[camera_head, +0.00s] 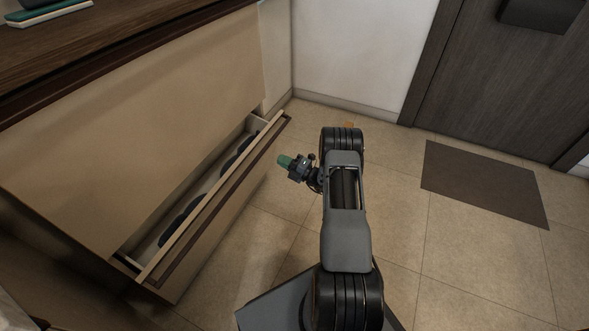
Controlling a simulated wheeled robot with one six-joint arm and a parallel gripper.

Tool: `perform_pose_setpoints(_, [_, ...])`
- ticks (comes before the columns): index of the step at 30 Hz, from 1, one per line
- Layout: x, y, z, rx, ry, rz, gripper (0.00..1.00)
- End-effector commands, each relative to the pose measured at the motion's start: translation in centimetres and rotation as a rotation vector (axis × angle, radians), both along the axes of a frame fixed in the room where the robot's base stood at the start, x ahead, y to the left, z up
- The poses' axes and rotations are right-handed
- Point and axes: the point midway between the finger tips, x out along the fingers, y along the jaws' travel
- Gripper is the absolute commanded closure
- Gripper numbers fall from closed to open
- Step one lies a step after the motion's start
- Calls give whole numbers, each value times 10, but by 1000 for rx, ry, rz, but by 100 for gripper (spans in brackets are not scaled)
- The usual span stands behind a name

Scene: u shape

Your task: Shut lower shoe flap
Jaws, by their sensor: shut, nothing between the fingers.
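The lower shoe flap (222,213) of the beige cabinet is tilted open, its top edge standing out from the cabinet front. Dark shoes (180,221) lie in the gap behind it. My gripper (284,161), with green fingertips, is shut and empty. In the picture it is just right of the flap's far end, and seems apart from it. The exact distance is hard to tell.
The upper cabinet front (140,110) is flat and closed under a dark wooden top (60,50). A white wall stands behind. A dark door (510,80) and a brown mat (482,185) are at the right.

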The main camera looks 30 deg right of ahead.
Motion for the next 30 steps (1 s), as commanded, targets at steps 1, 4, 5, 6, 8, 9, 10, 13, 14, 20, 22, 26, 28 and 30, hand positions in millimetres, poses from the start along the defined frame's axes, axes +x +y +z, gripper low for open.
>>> perform_pose_setpoints(1, [7,6,1,-2,-3,4,100])
perform_pose_setpoints(4, [18,14,4,-1,-2,4,100])
perform_pose_setpoints(5, [21,16,5,-1,-2,3,100])
perform_pose_setpoints(6, [25,19,6,-1,-2,1,100])
perform_pose_setpoints(8, [29,22,8,-2,-2,2,100])
perform_pose_setpoints(9, [32,24,9,-2,-2,2,100])
perform_pose_setpoints(10, [33,25,9,-1,-1,2,100])
perform_pose_setpoints(13, [37,27,11,-1,-1,1,100])
perform_pose_setpoints(14, [38,28,11,0,0,1,100])
perform_pose_setpoints(20, [40,29,13,0,0,1,100])
perform_pose_setpoints(22, [40,29,13,-1,-1,1,100])
perform_pose_setpoints(26, [39,29,13,-1,-1,1,100])
perform_pose_setpoints(28, [42,28,16,-6,5,-4,100])
perform_pose_setpoints(30, [48,25,23,-24,25,-15,100])
